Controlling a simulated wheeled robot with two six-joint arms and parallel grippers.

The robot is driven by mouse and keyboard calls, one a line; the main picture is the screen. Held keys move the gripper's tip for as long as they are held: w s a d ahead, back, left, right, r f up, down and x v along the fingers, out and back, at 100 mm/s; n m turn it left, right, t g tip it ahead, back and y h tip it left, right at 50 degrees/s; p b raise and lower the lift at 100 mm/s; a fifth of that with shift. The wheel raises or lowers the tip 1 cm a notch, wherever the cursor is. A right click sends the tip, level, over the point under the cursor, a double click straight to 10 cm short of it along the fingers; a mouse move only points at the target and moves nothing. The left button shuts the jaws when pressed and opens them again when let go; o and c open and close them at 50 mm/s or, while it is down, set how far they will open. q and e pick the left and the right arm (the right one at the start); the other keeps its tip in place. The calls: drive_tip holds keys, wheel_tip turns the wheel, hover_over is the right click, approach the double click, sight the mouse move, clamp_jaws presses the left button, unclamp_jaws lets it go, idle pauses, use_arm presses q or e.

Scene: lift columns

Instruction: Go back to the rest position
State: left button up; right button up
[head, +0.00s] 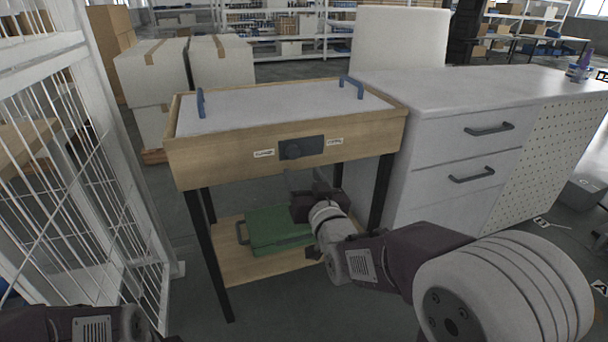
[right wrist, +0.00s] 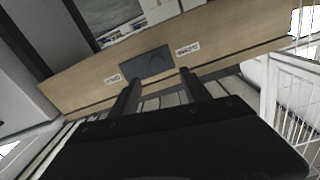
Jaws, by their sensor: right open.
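My right arm comes in from the right in the head view. My right gripper (head: 300,192) is in front of the wooden table (head: 215,165), below the dark knob plate (head: 302,148) on its front board. In the right wrist view, the two black fingers of my right gripper (right wrist: 157,82) stand apart with nothing between them. They point toward the wooden front board (right wrist: 220,45) and its dark plate (right wrist: 147,63), and look apart from it. Only a part of my left arm shows at the bottom left of the head view; its gripper is out of sight.
A green case (head: 275,228) lies on the table's lower shelf (head: 235,262). A white wire rack (head: 75,170) stands close on the left. A white drawer cabinet (head: 430,150) stands right of the table. Cardboard-taped white boxes (head: 150,72) stand behind.

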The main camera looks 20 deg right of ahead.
drive_tip(key=s+f+g+p, duration=0.2)
drive_tip(key=s+f+g, duration=0.15)
drive_tip(key=f, duration=0.35)
drive_tip(key=s+f+g+p, duration=0.1)
drive_tip(key=s+f+g, duration=0.2)
drive_tip(key=f+g, duration=0.35)
drive_tip(key=s+f+n+g, duration=0.1)
drive_tip(key=s+f+g, duration=0.75)
drive_tip(key=s, duration=0.75)
wheel_tip(320, 180, up, 37)
drive_tip(key=t+p, duration=0.1)
drive_tip(key=p, duration=3.7)
drive_tip(key=shift+d+f+n+t, duration=0.15)
drive_tip(key=shift+d+n+t, duration=0.1)
drive_tip(key=shift+n+t, duration=0.1)
drive_tip(key=shift+w+f, duration=0.1)
